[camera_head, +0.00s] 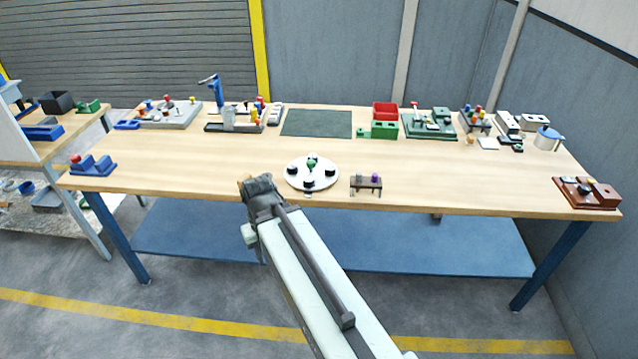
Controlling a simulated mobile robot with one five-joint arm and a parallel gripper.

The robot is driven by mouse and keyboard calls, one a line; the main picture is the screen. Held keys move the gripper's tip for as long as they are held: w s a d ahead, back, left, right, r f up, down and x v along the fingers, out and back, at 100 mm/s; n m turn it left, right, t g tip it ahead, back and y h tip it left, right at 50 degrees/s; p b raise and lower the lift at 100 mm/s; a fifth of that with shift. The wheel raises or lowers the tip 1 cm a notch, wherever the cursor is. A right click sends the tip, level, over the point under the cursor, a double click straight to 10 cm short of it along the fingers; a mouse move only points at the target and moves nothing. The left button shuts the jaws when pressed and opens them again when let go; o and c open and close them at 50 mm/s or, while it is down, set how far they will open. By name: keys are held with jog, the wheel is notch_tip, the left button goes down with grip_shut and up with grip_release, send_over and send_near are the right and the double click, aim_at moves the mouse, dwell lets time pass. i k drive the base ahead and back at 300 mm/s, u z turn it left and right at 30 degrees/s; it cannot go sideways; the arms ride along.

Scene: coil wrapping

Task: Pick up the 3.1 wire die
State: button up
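No label reading 3.1 is legible, so I cannot tell which item is the 3.1 wire die. A round white plate (298,184) near the front middle of the table carries several small black cylindrical pieces (308,184) around a green knob (311,164). A small brown rack (366,183) to its right holds small pieces, one of them purple (376,176). My gripper (257,184) is at the table's front edge, just left of the white plate and apart from it in the picture. Its fingers are too small and dark to tell open from shut.
The wooden table (205,180) has a dark green mat (317,123) at the back middle. A red bin (385,111), green blocks (383,130) and several fixtures line the back. A blue fixture (93,166) stands left, a brown one (586,192) right. The front right is mostly clear.

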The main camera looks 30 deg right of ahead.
aim_at(308, 181)
jog(key=z, duration=0.55)
jog(key=i, duration=1)
jog(key=u, duration=0.35)
jog(key=k, duration=1.35)
jog(key=u, duration=0.9)
jog(key=i, duration=1.4)
jog(key=u, duration=0.5)
